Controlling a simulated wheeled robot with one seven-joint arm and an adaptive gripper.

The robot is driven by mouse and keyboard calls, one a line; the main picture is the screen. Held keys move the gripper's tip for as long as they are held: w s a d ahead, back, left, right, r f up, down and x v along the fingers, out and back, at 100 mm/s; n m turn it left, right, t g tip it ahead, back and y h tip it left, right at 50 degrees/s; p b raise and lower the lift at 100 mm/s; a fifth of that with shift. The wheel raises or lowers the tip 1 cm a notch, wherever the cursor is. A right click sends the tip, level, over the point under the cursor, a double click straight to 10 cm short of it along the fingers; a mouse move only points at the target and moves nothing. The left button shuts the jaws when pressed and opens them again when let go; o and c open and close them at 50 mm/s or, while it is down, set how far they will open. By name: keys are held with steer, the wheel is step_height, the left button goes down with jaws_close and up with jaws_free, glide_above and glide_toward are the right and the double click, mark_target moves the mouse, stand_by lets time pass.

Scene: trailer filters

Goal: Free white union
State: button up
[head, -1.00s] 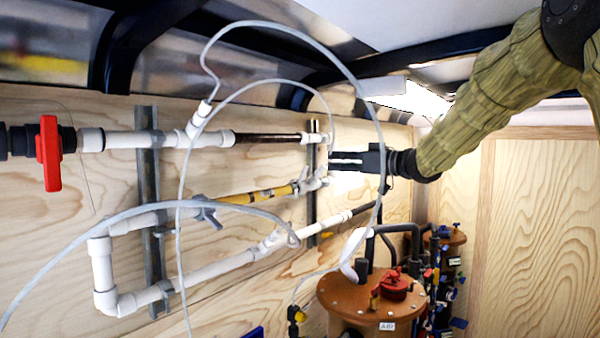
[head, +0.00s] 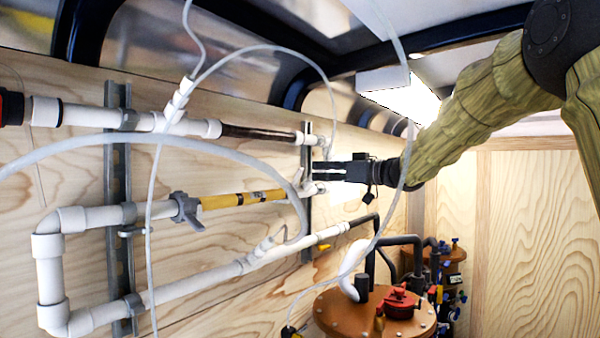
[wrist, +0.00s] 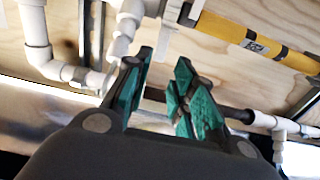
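A white fitting with a wing-like handle (head: 307,188), which looks like the white union, sits at the right end of the yellow filter tube (head: 242,199). My gripper (head: 318,171) is beside the right end of the pipes, just above the winged fitting in the head view. In the wrist view its teal-padded fingers (wrist: 160,88) are apart, with nothing clearly held. Contact with the fitting cannot be told.
A grey winged collar (head: 187,208) is at the tube's left end. A white and dark pipe (head: 258,133) runs above, another white pipe (head: 205,281) below. Clear hoses (head: 200,146) loop in front. An orange-brown tank (head: 345,312) stands below right.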

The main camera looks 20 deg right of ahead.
mark_target(302, 171)
steer(key=p+x, duration=0.2)
steer(key=x, duration=0.4)
steer(key=shift+w+f, duration=0.1)
steer(key=shift+w, duration=0.15)
steer(key=shift+p+x, duration=0.35)
steer(key=shift+x, duration=0.6)
steer(key=shift+w+a+f, duration=0.1)
steer(key=shift+w+a, duration=0.2)
steer(key=shift+s, duration=0.15)
steer(key=shift+c, duration=0.6)
jaws_close()
